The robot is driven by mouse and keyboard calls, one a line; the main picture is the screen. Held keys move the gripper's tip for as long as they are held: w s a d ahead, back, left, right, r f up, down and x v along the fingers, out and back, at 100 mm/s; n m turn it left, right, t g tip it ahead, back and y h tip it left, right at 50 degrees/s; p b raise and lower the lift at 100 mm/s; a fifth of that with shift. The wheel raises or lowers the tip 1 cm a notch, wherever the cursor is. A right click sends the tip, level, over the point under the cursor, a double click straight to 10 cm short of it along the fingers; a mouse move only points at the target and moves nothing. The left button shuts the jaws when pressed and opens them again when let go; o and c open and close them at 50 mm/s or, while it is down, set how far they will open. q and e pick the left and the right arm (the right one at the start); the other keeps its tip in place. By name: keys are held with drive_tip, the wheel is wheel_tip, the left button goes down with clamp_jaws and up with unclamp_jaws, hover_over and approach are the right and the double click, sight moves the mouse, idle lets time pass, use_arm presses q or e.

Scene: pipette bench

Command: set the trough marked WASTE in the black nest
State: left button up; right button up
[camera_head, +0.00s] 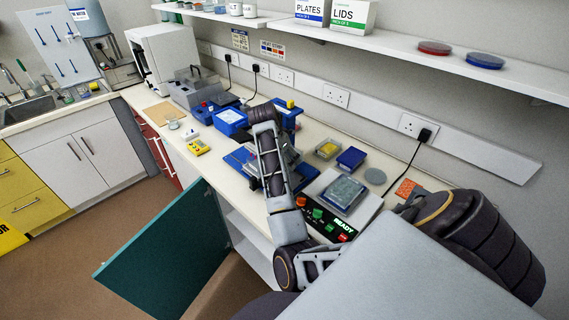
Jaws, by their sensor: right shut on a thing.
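My right arm crosses the middle of the view. Its gripper (288,157) is at the far end, over the blue deck (235,160), largely hidden behind the forearm. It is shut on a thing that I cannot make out. I can read no WASTE mark, so I cannot tell the trough from the other small containers. The black nest cannot be made out; the arm covers part of the deck. My left gripper is not in view.
A device with a READY display (343,226) carries a clear-topped plate (342,192) right of the arm. A blue box (351,158) and a clear tub with yellow contents (327,149) stand behind it. A yellow device (198,147) lies left. A teal door (165,255) hangs open below.

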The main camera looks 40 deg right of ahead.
drive_tip(key=shift+f+p, duration=0.3)
drive_tip(key=shift+f, duration=2)
drive_tip(key=shift+f+p, duration=0.3)
drive_tip(key=shift+f, duration=1.8)
drive_tip(key=shift+f, duration=0.3)
drive_tip(key=o, duration=1)
drive_tip(key=shift+r, duration=0.1)
drive_tip(key=shift+b+v, duration=0.7)
drive_tip(key=shift+v, duration=3.25)
drive_tip(key=shift+d, duration=0.1)
